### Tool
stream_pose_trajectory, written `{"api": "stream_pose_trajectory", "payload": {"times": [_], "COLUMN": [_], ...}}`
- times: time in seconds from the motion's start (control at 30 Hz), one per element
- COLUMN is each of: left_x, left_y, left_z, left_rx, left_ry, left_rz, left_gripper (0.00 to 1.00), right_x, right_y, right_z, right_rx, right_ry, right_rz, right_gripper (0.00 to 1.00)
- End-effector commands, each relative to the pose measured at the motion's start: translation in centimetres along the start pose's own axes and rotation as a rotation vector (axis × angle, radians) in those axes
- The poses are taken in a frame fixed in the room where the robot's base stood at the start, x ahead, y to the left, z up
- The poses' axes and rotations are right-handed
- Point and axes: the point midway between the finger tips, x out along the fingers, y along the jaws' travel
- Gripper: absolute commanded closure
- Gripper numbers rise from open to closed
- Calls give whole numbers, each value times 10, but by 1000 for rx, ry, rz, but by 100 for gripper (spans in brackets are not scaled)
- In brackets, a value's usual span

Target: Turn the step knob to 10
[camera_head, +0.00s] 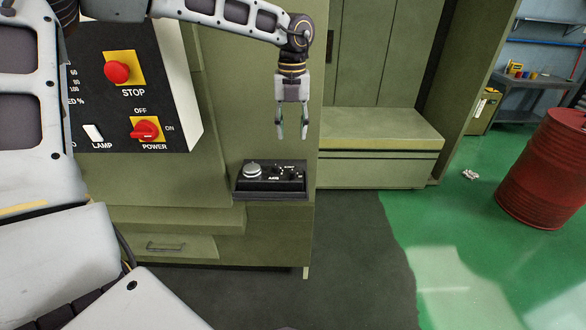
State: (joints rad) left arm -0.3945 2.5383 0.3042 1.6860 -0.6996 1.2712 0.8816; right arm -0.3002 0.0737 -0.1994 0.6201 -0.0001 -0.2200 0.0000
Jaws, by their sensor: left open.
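A small black control box (270,191) sits on the ledge of the green cabinet, at the middle of the head view. A round silver knob (252,169) stands on its left part. Small dark controls (287,171) with white markings are on its right part. The markings are too small to read, so I cannot tell which setting the knob is at. My left gripper (292,131) points down with its fingers apart and nothing between them. It is above the box, a little right of the knob, and touches neither. My right gripper is not in view.
A control panel (180,105) with a red stop button (117,72), a red power knob (146,130) and a white lamp switch (93,132) stands at the left. A red barrel (548,170) stands at the right. The green floor between cabinet and barrel is mostly clear.

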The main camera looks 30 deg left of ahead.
Motion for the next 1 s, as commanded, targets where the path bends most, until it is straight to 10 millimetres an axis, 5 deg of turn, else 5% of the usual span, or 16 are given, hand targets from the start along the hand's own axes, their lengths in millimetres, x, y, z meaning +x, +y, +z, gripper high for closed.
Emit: {"api": "stream_pose_trajectory", "payload": {"times": [0.37, 1.0], "left_x": [24, 104], "left_y": [0, 0], "left_z": [0, -1], "left_rx": [1, 1], "left_ry": [2, 3], "left_rz": [1, 1], "left_gripper": [59, 59], "right_x": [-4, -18], "right_y": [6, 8], "right_z": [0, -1], "right_rx": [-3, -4], "right_ry": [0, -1], "right_rz": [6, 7], "right_gripper": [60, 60]}}
